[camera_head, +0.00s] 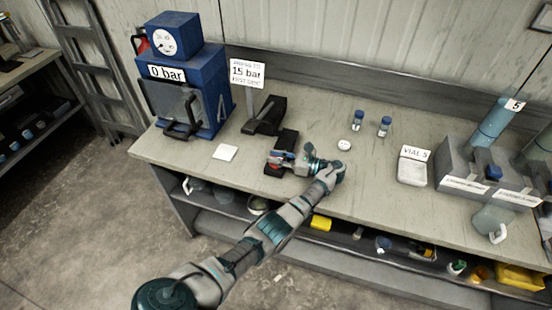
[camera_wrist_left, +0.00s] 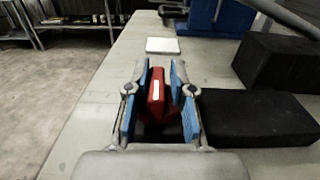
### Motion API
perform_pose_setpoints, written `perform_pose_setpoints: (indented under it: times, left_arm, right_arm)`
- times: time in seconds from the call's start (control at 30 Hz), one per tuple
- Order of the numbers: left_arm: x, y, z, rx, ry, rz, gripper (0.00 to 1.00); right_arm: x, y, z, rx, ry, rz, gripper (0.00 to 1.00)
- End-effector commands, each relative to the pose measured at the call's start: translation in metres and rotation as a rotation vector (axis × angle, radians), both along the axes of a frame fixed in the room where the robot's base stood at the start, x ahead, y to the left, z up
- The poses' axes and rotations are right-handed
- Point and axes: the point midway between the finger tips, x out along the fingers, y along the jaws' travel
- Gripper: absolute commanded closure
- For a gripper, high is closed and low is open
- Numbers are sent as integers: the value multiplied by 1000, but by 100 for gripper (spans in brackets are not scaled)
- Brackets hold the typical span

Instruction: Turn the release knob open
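The release knob appears as a red block with a white stripe (camera_wrist_left: 156,95) in the left wrist view. In the head view, red shows at the front of a black base (camera_head: 288,139), partly covered by my gripper. My left gripper (camera_head: 281,159) is over the front of this base, at the knob. In the left wrist view, its two blue-padded fingers (camera_wrist_left: 160,92) stand on either side of the red knob, with a visible gap on the right side. The knob's lower part is hard to make out. My right gripper is in neither view.
A blue press (camera_head: 205,85) with a "0 bar" sign stands at the left, beside a black pump block (camera_head: 265,117) and a "15 bar" sign (camera_head: 247,73). A white pad (camera_head: 225,152) lies in front. Two blue-capped vials (camera_head: 358,119) and a grey rack (camera_head: 480,178) are right.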

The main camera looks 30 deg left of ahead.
Motion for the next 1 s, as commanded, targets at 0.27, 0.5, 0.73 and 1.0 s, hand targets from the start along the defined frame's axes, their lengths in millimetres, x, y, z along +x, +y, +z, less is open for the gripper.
perform_pose_setpoints:
  times: [0.27,0.5,0.73,1.0]
  left_arm:
    - [-1,0,-1,-3,2,3,58]
    - [-1,1,15,-2,-1,5,58]
    - [0,0,62,-3,-2,3,58]
    - [1,-1,95,-1,2,3,58]
  right_arm:
    - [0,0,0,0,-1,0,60]
    - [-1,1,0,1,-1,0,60]
    - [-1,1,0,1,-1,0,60]
    - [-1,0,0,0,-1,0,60]
